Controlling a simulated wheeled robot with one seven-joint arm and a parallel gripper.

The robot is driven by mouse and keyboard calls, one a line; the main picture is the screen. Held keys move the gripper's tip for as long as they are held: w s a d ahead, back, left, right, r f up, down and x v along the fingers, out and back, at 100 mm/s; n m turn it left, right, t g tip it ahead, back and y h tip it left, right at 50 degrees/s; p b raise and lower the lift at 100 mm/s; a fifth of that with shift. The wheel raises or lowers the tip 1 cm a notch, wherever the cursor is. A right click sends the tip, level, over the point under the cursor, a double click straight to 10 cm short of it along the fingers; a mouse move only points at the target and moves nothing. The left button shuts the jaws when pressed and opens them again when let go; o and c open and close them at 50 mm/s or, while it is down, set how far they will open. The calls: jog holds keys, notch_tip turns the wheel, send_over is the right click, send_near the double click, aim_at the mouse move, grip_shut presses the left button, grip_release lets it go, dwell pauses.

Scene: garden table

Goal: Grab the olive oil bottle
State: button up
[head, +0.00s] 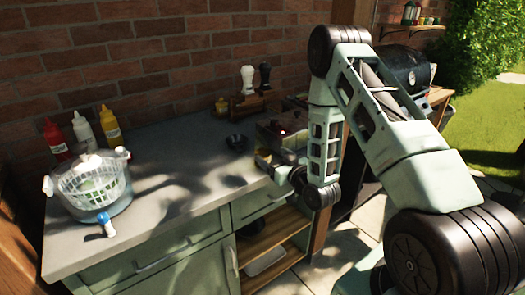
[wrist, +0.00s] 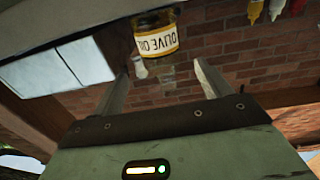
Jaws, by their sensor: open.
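The olive oil bottle (wrist: 155,40) shows upside down at the top middle of the wrist view, with a pale label reading OLIVE OIL and yellowish contents. I cannot pick it out surely in the head view. My gripper (wrist: 161,68) is open, with its two fingers apart and pointing toward the bottle. The label lies above the fingertips in the picture, and neither finger visibly touches the bottle. In the head view my gripper (head: 268,164) is low over the right end of the counter, partly hidden by my arm.
The grey counter (head: 165,165) is mostly clear in its middle. A salad spinner (head: 92,185) and red, white and yellow squeeze bottles (head: 82,130) stand at its left. White and dark mills (head: 248,80) stand near the brick wall.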

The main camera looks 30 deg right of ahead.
aim_at(260, 148)
jog(key=shift+w+a+f+p, duration=0.15)
jog(key=shift+w+p, duration=0.55)
jog(key=shift+w, duration=1.3)
jog(key=shift+w+f+p, duration=0.15)
jog(key=shift+w+p, duration=0.55)
jog(key=shift+w, duration=1.25)
jog(key=c, duration=1.2)
